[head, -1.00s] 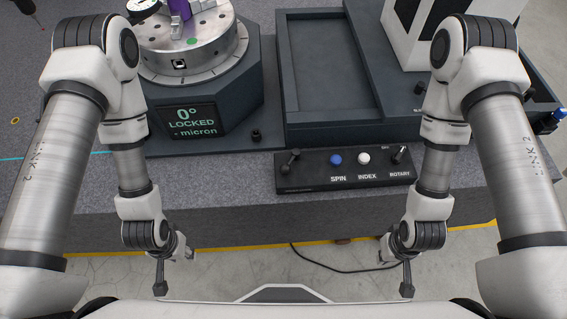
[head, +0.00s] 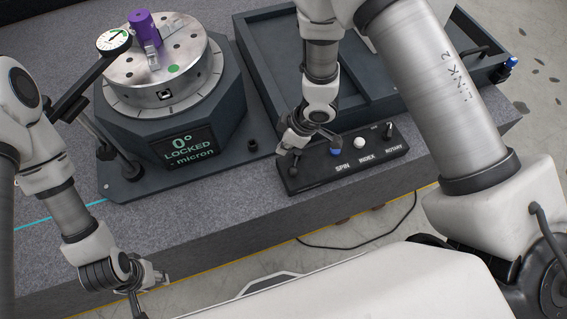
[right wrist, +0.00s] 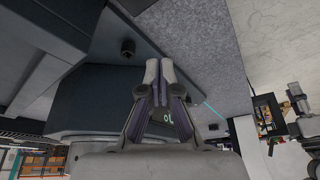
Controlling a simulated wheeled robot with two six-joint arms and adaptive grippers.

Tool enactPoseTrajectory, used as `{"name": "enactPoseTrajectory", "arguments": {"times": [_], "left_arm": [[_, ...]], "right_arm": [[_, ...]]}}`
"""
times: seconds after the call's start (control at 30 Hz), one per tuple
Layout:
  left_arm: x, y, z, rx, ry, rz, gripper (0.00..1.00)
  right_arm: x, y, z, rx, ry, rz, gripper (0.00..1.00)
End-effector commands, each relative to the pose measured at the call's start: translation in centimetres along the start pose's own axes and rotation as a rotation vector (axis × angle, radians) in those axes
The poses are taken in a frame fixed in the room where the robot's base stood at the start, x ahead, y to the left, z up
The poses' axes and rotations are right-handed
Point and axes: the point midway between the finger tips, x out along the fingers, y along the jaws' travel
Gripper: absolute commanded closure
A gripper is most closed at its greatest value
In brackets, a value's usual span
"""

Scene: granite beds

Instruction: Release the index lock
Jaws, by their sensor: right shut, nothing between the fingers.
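The control box (head: 309,179) lies on the granite bed. It has a blue button (head: 336,152) above SPIN, a white button (head: 359,143) above INDEX, a lever at its left end and a rotary switch (head: 388,131) at its right. The display (head: 186,147) on the rotary table reads 0° LOCKED - micron. My right gripper (head: 284,147) is over the box's left end, left of the white button. In the right wrist view its fingers (right wrist: 159,68) are shut and empty. My left gripper (head: 160,276) hangs in front of the bed; its fingers are too small to judge.
The round table (head: 200,70) carries a purple part (head: 143,28), with a dial gauge (head: 114,41) on a stand beside it. A dark tray (head: 262,70) stands behind the box. A small black knob (head: 252,145) sits left of my right gripper. A cable lies on the floor.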

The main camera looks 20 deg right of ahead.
Motion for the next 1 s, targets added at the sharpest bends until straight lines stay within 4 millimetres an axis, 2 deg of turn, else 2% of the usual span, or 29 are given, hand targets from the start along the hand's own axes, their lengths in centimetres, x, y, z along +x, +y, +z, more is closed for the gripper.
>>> {"name": "enactPoseTrajectory", "arguments": {"times": [0.13,0.23,0.6,0.63,0.8,1.0], "left_arm": [[-0.1,0.0,0.0,-0.001,0.000,0.000,0.60],[-0.2,0.0,0.0,-0.001,0.000,0.000,0.60],[-1.5,0.0,0.0,-0.001,0.000,0.000,0.60],[-2.0,0.0,0.0,0.000,0.000,0.000,0.60],[-2.8,0.0,0.0,-0.001,0.000,0.000,0.60],[-2.9,0.0,0.0,0.000,0.000,0.000,0.60]], "right_arm": [[0.9,-0.1,0.1,0.002,-0.001,-0.002,1.00],[2.4,-0.1,0.1,0.002,-0.002,-0.003,1.00],[10.3,-0.2,0.0,0.002,0.000,-0.004,1.00],[9.6,-0.1,0.8,0.008,-0.001,-0.003,1.00],[9.3,-0.1,3.3,0.006,0.000,-0.002,1.00],[9.4,-0.1,4.1,0.003,-0.001,-0.001,1.00]]}}
